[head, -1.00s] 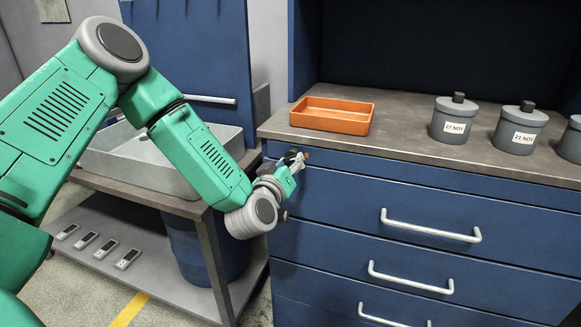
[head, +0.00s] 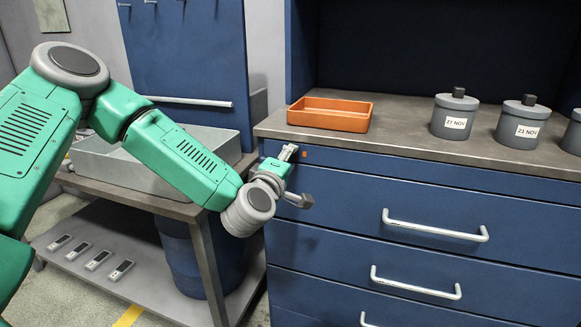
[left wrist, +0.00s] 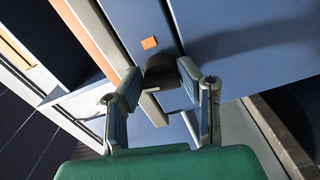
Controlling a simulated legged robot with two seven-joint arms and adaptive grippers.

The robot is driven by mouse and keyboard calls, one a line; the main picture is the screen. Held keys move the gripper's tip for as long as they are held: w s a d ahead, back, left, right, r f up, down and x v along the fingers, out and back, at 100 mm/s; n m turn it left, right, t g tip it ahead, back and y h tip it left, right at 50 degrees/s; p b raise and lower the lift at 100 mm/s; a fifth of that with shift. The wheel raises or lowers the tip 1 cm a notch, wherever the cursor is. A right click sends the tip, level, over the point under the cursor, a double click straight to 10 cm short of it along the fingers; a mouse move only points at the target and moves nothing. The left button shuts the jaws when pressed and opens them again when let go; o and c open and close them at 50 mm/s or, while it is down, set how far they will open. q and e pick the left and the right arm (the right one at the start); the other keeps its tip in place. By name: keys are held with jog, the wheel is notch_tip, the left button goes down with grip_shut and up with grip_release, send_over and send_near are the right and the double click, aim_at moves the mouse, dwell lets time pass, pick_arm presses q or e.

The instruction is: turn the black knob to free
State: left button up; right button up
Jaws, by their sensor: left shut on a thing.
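The black knob (left wrist: 160,70) is on the blue front of the cabinet, below the worktop edge. In the left wrist view it sits between the two fingers of my left gripper (left wrist: 161,80), which is shut on it. My right gripper is in neither view.
An orange tray (head: 331,120) stands on the worktop (head: 400,145) above the knob. Several grey lidded jars (head: 455,116) stand to its right. Blue drawers with pale handles (head: 434,226) lie below. A grey sink basin (head: 100,165) is on the left table.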

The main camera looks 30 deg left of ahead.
pick_arm(q)
jog(key=shift+a+n+b, duration=0.15)
jog(key=shift+n+b, duration=0.4)
jog(key=shift+n, duration=0.55)
jog(key=shift+f, duration=0.1)
jog(key=o, duration=1.1)
jog(key=shift+o, duration=0.2)
jog(key=shift+a, duration=0.1)
jog(key=v, duration=1.2)
